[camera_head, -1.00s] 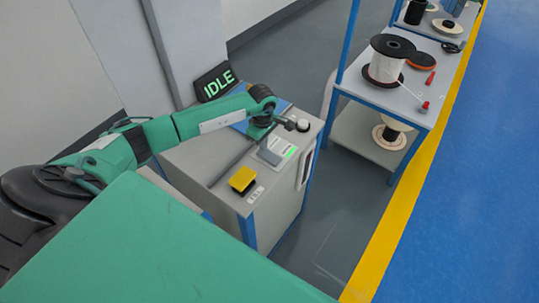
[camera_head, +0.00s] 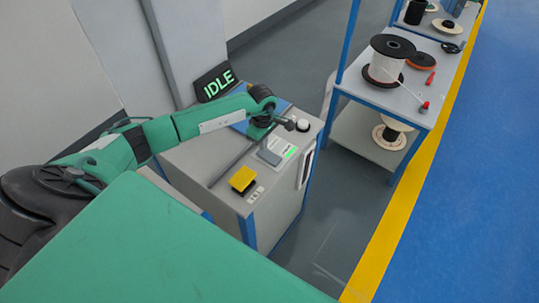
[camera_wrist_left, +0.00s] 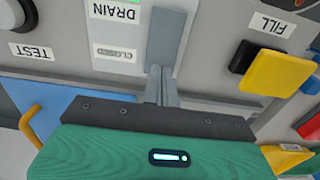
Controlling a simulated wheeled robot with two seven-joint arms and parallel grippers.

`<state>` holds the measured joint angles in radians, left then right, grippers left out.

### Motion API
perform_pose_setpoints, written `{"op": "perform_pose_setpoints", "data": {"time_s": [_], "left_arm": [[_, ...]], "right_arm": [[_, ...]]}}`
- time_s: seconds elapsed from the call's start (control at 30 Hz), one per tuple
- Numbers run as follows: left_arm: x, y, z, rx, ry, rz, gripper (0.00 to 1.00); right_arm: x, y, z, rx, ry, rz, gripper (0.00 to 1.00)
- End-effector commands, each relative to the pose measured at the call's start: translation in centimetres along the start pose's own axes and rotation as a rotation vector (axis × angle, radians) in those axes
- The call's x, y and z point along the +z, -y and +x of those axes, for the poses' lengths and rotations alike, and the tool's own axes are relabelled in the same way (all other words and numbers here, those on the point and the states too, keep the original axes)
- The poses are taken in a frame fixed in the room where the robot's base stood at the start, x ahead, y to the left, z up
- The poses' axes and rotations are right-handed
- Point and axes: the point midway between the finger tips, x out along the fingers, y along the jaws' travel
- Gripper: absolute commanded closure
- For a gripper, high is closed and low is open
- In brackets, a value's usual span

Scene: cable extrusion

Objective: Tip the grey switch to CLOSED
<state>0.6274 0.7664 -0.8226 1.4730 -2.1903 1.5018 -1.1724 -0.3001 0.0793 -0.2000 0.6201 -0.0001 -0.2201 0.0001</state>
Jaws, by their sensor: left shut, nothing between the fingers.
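The grey switch (camera_wrist_left: 168,38) is a flat rocker on the grey cabinet top, beside the labels DRAIN (camera_wrist_left: 113,11) and CLOSED (camera_wrist_left: 115,53). A green lit strip shows beside DRAIN at the top edge of the wrist view. The right gripper is out of view.
A yellow button (camera_head: 243,179) marked FILL is on the same cabinet (camera_head: 221,192). An IDLE display (camera_head: 216,83) stands behind. A shelf (camera_head: 389,98) with spools is at right, with open floor between.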

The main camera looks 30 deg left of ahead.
Motion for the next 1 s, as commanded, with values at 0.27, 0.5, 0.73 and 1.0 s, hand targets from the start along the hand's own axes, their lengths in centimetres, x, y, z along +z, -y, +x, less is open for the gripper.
{"op": "perform_pose_setpoints", "data": {"time_s": [0.27,0.5,0.73,1.0], "left_arm": [[0.00,0.00,0.00,0.000,0.000,0.000,1.00],[0.01,0.00,0.12,0.000,0.000,0.000,1.00],[0.00,0.00,0.48,0.000,0.000,0.000,1.00],[0.00,0.00,0.88,0.000,0.000,0.000,1.00]], "right_arm": [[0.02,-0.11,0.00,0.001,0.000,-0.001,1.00],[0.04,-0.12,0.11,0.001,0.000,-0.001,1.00],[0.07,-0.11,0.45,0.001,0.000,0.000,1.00],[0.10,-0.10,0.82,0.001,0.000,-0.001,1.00]]}}
